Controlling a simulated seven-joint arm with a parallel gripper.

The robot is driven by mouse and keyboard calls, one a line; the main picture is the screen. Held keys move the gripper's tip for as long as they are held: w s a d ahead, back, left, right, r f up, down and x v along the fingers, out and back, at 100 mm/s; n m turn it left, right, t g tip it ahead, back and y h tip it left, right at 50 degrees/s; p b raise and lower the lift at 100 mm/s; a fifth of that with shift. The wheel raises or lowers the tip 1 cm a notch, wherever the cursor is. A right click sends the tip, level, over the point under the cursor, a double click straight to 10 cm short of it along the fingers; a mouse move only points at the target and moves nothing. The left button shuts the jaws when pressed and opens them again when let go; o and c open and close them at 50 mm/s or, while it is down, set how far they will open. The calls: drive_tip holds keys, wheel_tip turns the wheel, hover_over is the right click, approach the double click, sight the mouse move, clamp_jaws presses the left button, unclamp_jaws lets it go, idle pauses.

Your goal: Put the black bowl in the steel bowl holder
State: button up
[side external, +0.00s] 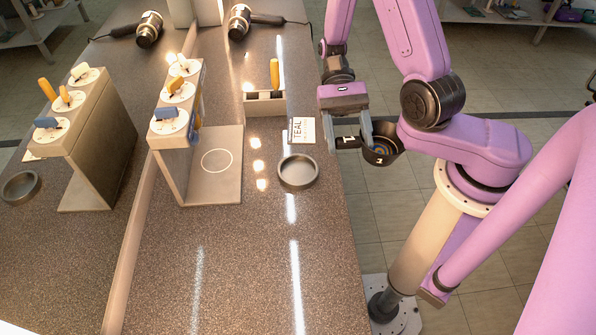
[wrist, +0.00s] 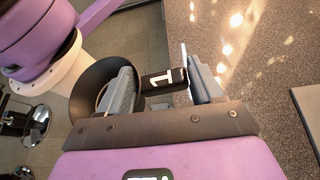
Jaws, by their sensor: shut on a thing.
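The black bowl (side external: 392,145) is off the right side of the counter, held in the air beside its edge. It is dark inside, with a small coloured spot at its bottom. My gripper (side external: 348,140) is shut on it. In the wrist view, a dark block marked "1" (wrist: 165,78) shows between the fingers, beside the bowl (wrist: 92,78); one finger hides part of the bowl. The round grey dish on the counter (side external: 298,183), apparently the steel bowl holder, looks empty and stands left of my gripper, apart from it.
A card reading TEAL (side external: 301,130) lies behind the dish. A stand with knobs (side external: 168,165) and a small box with a yellow-handled tool (side external: 265,104) stand further left and back. A similar stand (side external: 95,150) and dish (side external: 20,186) show beyond the long strip. The front counter is clear.

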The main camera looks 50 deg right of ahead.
drive_tip(key=m+t+y, duration=0.1)
drive_tip(key=m, duration=0.1)
drive_tip(key=shift+w+r+m+t+y, duration=0.3)
drive_tip(key=shift+r+t+y, duration=0.1)
drive_tip(key=w+a+f+m+t+y, duration=0.1)
drive_tip(key=w+f+m+t, duration=0.1)
drive_tip(key=w, duration=0.3)
drive_tip(key=w+f+m+t, duration=0.2)
drive_tip(key=w+f+t, duration=0.1)
drive_tip(key=w, duration=0.3)
drive_tip(key=w+a+f+m+t+y, duration=0.1)
drive_tip(key=w+f+m+t, duration=0.1)
drive_tip(key=w, duration=0.3)
drive_tip(key=shift+w+a+f+m+y, duration=0.2)
drive_tip(key=shift+a+f+m+y, duration=0.15)
drive_tip(key=shift+f+m, duration=0.2)
drive_tip(key=shift+w+f, duration=0.15)
drive_tip(key=shift+f, duration=1.5)
drive_tip(key=o, duration=1.6)
drive_tip(key=shift+c, duration=0.2)
drive_tip(key=shift+d, duration=0.1)
